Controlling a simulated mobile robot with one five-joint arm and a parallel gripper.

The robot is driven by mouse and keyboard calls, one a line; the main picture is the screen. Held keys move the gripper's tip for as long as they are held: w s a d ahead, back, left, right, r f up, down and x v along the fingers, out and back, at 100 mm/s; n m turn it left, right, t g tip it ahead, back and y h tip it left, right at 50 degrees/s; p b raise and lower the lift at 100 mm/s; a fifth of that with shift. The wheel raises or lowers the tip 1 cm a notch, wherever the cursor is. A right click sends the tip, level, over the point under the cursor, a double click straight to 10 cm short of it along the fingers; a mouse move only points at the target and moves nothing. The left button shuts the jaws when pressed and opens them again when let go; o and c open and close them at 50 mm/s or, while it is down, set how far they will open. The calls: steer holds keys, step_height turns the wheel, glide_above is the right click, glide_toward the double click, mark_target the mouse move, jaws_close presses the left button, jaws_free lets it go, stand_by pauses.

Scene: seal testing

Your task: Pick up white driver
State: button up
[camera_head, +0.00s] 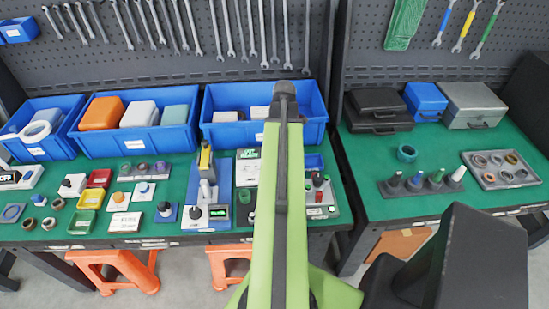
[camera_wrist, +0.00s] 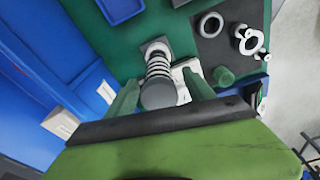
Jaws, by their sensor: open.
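A pale, white-topped driver (camera_head: 457,174) stands at the right end of a dark rack on the right bench, beside drivers with other handle colors. My gripper (camera_wrist: 161,82) shows only in the wrist view; in the head view my raised arm hides it. Its two green fingers are apart. Between and beyond them stands a grey-topped cylinder (camera_wrist: 158,94) with white and dark rings, on a dark square base. I cannot tell from this view whether the fingers touch it. The white driver is not recognizable in the wrist view.
The left bench (camera_head: 60,215) is crowded with small parts, trays and devices. Blue bins (camera_head: 160,138) line its back. A gap separates it from the right bench (camera_head: 385,212), which holds cases and a ring tray (camera_head: 485,183). Orange stools (camera_head: 115,262) stand below.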

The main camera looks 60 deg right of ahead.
steer(key=f+b, duration=0.2)
steer(key=f, duration=0.1)
steer(key=f+b, duration=0.2)
steer(key=shift+w, duration=0.3)
steer(key=shift+r, duration=0.2)
jaws_close()
